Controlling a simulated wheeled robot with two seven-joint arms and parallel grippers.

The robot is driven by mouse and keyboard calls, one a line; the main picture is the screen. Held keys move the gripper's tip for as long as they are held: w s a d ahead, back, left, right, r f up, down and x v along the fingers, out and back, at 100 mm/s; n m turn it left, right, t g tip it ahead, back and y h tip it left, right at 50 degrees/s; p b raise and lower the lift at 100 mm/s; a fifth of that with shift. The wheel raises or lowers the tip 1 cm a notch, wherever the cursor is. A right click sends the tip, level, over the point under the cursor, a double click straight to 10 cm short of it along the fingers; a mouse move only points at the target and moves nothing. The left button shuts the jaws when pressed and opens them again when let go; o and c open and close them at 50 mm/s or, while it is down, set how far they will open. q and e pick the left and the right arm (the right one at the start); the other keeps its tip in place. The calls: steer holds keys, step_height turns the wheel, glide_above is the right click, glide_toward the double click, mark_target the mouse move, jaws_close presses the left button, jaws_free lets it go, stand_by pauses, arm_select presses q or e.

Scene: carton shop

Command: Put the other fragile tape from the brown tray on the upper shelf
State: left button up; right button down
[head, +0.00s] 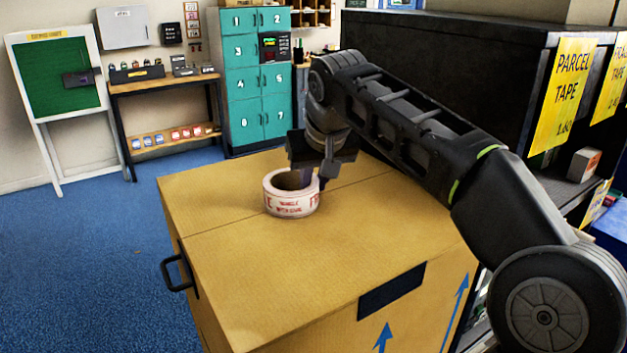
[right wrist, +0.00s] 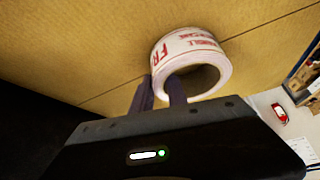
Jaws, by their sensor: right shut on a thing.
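A white tape roll with red print (head: 291,205), the fragile tape, is on or just above the top of a large yellow-brown carton (head: 330,245). Its hole faces up in the head view. My right gripper (head: 318,175) is shut on the roll's wall, with one finger inside the ring and one outside. The right wrist view shows the roll (right wrist: 205,45) at the fingertips (right wrist: 160,90). I cannot tell whether it touches the carton. A dark shelf unit (head: 450,50) stands at the right; its shelves are mostly hidden. No brown tray shows. My left gripper is not in view.
Yellow parcel tape signs (head: 565,90) hang on the shelf unit's front. A small box (head: 584,164) sits on one of its shelves. The carton has a black handle (head: 177,273) on its left side. Teal lockers (head: 256,75) stand behind. Blue floor (head: 80,270) is clear at left.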

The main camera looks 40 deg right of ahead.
steer(key=c, duration=1.3)
jaws_free()
steer(key=shift+f, duration=0.1)
steer(key=shift+p+v, duration=2.75)
steer(key=shift+v, duration=3.4)
